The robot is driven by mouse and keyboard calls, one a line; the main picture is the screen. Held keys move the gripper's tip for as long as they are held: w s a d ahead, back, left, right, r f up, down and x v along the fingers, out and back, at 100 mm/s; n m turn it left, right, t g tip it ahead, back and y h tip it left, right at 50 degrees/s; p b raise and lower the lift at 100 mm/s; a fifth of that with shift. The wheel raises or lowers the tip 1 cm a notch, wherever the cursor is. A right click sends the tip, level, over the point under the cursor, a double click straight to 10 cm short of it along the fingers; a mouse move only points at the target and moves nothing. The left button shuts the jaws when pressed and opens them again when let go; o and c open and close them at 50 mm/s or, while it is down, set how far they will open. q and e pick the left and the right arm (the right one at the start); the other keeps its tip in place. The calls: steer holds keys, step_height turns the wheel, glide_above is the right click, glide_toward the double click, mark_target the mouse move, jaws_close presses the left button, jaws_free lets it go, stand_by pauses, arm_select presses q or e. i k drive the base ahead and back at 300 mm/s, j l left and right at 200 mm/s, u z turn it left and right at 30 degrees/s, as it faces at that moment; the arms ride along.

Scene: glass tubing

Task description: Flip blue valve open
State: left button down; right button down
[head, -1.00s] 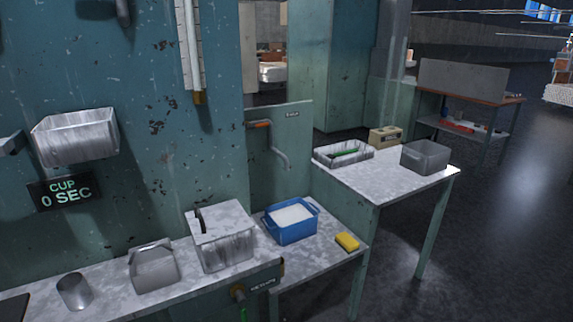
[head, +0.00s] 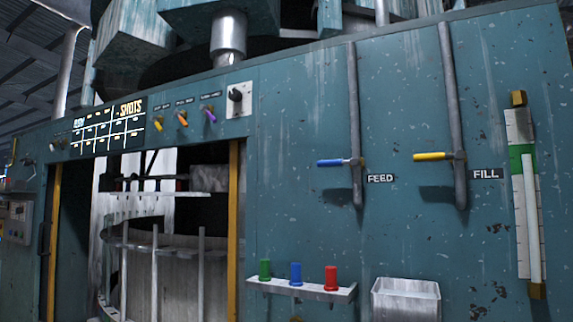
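The blue valve handle (head: 331,162) is on a vertical pipe (head: 354,110) on the teal machine wall, beside the FEED label (head: 380,179). The handle lies about level and points left from the pipe. A similar yellow valve handle (head: 430,156) is on a second pipe to the right, beside the FILL label (head: 486,174), and also points left. Neither of my grippers shows in the head view.
A small shelf (head: 300,288) below the blue valve holds green, blue and red knobs. A metal bin (head: 405,300) hangs right of it. A gauge (head: 526,200) is at the far right. An opening with a round drum (head: 165,265) is at left.

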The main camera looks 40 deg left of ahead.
mark_target(355, 162)
steer(key=k+u, duration=0.15)
steer(key=u, duration=0.95)
